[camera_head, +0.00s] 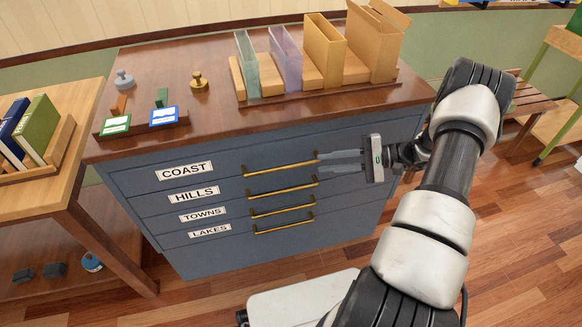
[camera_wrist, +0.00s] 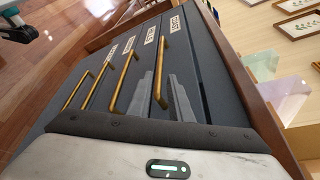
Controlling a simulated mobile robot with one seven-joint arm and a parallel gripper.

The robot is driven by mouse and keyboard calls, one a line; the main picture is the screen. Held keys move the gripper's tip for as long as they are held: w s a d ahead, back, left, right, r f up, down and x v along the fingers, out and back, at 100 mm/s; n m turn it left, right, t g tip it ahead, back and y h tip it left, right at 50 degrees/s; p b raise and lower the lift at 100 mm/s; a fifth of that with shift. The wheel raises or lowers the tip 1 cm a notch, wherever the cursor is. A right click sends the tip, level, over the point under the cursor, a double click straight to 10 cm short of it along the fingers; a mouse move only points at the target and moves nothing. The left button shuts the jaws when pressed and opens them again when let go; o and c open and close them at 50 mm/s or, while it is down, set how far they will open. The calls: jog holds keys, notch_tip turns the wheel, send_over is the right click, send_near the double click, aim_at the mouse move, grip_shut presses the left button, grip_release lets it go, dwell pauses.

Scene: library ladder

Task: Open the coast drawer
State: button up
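The blue-grey cabinet has a top drawer labelled COAST (camera_head: 184,171) with a long brass handle (camera_head: 280,168). The drawer is closed, its front flush with the others. My gripper (camera_head: 326,161) is in front of the drawer's right part, its pale fingers close to the handle's right end. In the wrist view the fingers (camera_wrist: 168,102) are apart, and the COAST handle (camera_wrist: 161,65) runs down close to the left finger. I cannot tell whether the handle lies between the fingers or touches one. Nothing is held.
The HILLS (camera_head: 194,195), TOWNS (camera_head: 203,215) and LAKES (camera_head: 210,231) drawers below are closed, with similar handles. The cabinet top (camera_head: 212,108) carries stamps and an organizer. A wooden table (camera_head: 70,140) with books stands at left.

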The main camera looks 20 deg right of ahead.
aim_at(296, 166)
jog(key=b+x, duration=0.1)
jog(key=x, duration=1)
jog(key=shift+w, duration=0.1)
grip_shut()
